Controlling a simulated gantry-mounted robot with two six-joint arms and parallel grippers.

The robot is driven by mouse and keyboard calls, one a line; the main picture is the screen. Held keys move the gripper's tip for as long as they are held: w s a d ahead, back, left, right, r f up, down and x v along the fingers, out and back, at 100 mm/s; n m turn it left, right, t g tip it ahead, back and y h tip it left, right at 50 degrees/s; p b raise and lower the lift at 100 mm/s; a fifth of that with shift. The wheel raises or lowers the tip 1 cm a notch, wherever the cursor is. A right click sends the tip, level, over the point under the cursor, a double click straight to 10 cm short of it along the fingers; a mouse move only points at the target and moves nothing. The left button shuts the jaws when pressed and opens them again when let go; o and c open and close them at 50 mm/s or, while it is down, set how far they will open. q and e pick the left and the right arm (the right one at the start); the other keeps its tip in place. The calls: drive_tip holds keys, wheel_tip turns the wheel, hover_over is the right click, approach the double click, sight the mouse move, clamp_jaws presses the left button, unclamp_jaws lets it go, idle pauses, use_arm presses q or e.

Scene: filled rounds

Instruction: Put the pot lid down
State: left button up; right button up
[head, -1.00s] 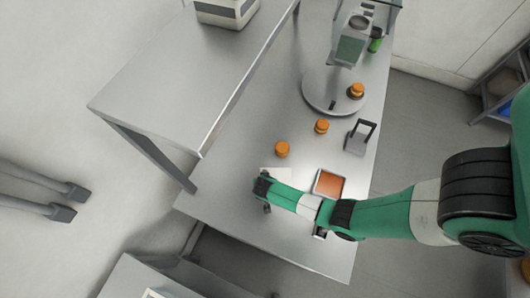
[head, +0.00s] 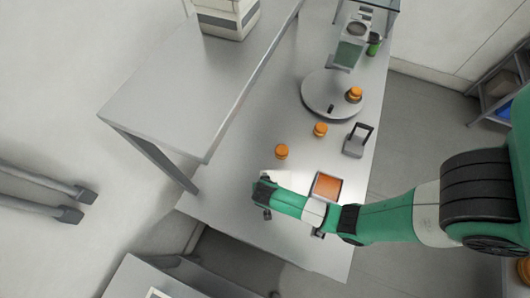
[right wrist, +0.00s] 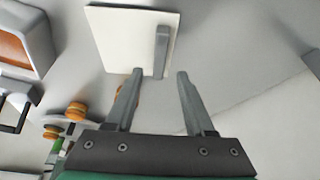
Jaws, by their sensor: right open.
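No pot lid can be told for certain. A flat white square plate (right wrist: 115,30) with a raised grey bar (right wrist: 161,50) on it lies ahead of my right gripper (right wrist: 160,74) in the right wrist view. I cannot tell if it is the lid. The fingers are apart, nothing is held between them, and the bar is just beyond their tips. In the head view the right gripper (head: 266,212) is low over the near end of the counter, and the arm hides most of the plate. My left gripper is out of view.
An orange-filled square tray (head: 326,187) sits beside my right arm. Orange-topped rounds (head: 281,152) stand along the counter, one on a grey disc (head: 325,100). A grey holder (head: 356,141) stands at the right edge. A higher steel table (head: 180,85) borders the counter's left.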

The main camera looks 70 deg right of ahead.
drive_tip(key=p+v, duration=0.1)
drive_tip(key=v, duration=0.4)
drive_tip(key=shift+a+r, duration=0.1)
drive_tip(key=shift+r, duration=0.05)
